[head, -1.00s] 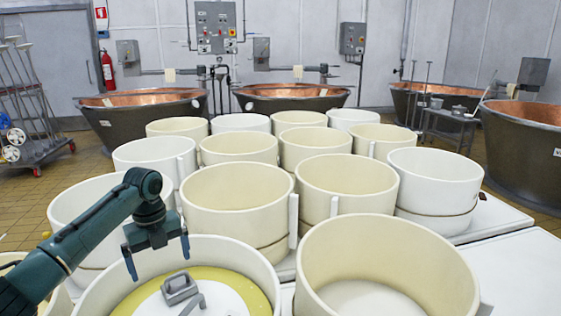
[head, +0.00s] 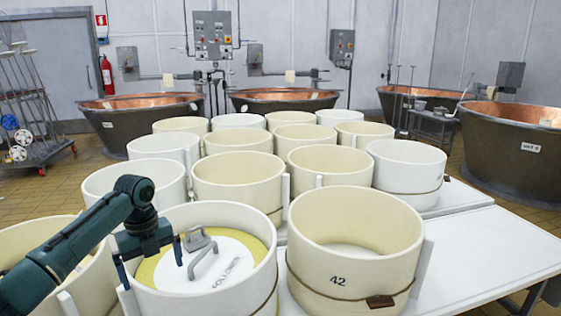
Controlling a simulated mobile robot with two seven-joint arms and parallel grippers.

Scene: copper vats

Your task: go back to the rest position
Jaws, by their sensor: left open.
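My left gripper (head: 149,265) is open and empty, fingers pointing down. In the picture it overlaps the left side of a cream mould (head: 226,300) at front centre-left; I cannot tell its exact height above the rim. Inside that mould lies a white follower disc (head: 238,268) with a grey metal handle (head: 203,262) and black lettering, on a yellow surface. The handle is to the right of the gripper and apart from it. My right gripper is not in view.
The white table (head: 480,250) is clear at right. Copper-lined vats (head: 507,150), a rack (head: 35,110) and a small metal table (head: 435,122) stand behind.

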